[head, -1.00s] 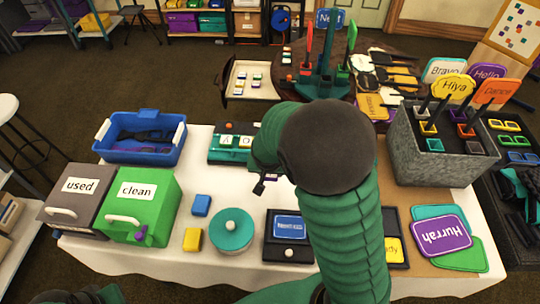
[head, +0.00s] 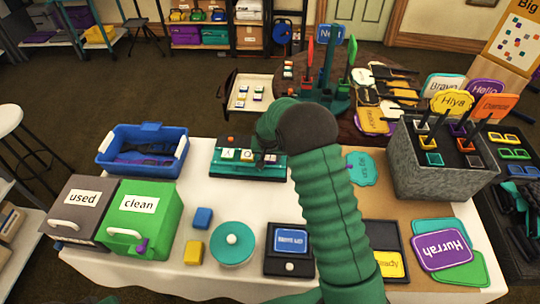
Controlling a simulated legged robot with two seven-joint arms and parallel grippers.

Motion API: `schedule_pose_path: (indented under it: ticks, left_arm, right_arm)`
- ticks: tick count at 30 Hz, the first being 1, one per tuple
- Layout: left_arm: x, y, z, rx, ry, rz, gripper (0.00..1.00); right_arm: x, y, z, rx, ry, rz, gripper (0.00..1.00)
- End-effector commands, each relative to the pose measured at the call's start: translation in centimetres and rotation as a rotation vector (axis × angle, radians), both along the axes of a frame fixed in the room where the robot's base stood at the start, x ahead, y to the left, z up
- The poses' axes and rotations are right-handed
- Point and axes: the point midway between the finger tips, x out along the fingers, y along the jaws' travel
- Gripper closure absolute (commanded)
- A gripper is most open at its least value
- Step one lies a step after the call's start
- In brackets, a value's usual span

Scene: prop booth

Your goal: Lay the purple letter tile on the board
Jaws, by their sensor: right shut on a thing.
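The teal board (head: 217,167) lies near the back edge of the white table, with white letter tiles (head: 229,154) in a row on it. My right gripper (head: 270,158) is at the right part of this row, low over the board. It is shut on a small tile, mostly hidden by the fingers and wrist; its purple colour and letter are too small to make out. I cannot tell whether the tile touches the board. My left gripper is not in view.
A blue bin (head: 112,164) stands left of the board, with grey "used" (head: 62,205) and green "clean" (head: 155,232) boxes in front. A round teal lid (head: 232,257) and blue (head: 203,217) and yellow (head: 194,252) blocks lie nearer. A grey sign holder (head: 440,182) stands right.

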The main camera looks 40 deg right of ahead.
Motion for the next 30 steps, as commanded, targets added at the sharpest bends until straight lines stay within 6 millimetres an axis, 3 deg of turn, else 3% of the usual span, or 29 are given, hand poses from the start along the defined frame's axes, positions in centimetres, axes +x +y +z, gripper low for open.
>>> schedule_pose_path:
  ticks: [5, 6, 11, 22, 30]
  left_arm:
    - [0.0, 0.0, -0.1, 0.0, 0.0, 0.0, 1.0]
    - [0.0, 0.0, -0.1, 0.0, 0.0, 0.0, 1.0]
    - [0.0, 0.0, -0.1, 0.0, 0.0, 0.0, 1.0]
    - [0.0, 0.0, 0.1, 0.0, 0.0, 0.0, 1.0]
    - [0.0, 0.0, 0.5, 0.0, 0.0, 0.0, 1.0]
  right_arm:
    - [-0.1, 0.0, -0.1, 0.001, 0.001, 0.0, 1.0]
    - [-0.1, 0.0, -0.1, 0.001, 0.001, 0.0, 0.55]
    - [-0.1, 0.0, -0.1, 0.0, 0.001, 0.0, 0.36]
    - [-0.2, 0.1, 0.7, -0.001, -0.001, 0.0, 0.36]
    - [-2.0, 1.7, 6.6, 0.0, -0.005, 0.0, 0.36]
